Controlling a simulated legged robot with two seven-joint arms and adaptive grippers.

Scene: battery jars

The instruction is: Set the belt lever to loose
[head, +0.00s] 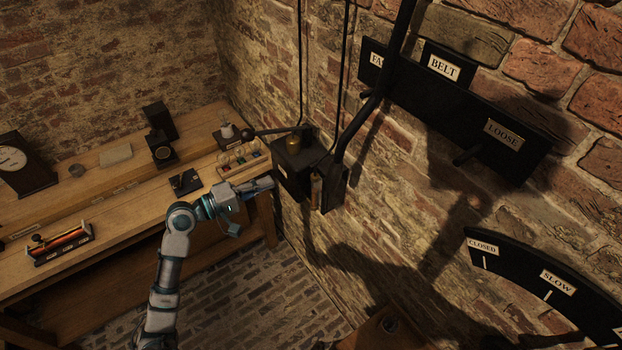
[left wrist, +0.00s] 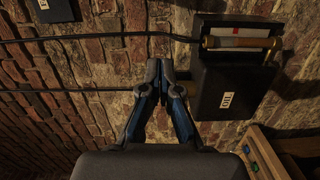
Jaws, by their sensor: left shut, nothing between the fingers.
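The belt lever (head: 393,55) is a long black bar that comes down from the top of the head view. It crosses the black belt plate (head: 420,92) at the end with the partly hidden "FA…" label (head: 376,60). The "LOOSE" label (head: 503,134) is at the plate's other end, with a short peg (head: 466,156) below it. My left gripper (head: 272,183) is shut and empty, left of and below the lever and apart from it, near the black wall box (head: 292,160). Its closed fingers (left wrist: 160,72) show in the left wrist view. My right gripper is not in view.
A black curved plate (head: 530,275) marked "CLOSED" and "SLOW" is at lower right. Thin dark cables (head: 300,60) hang by the wall box. A wooden bench (head: 110,190) with a clock (head: 22,165) and small apparatus stands at left. The brick floor (head: 250,305) is clear.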

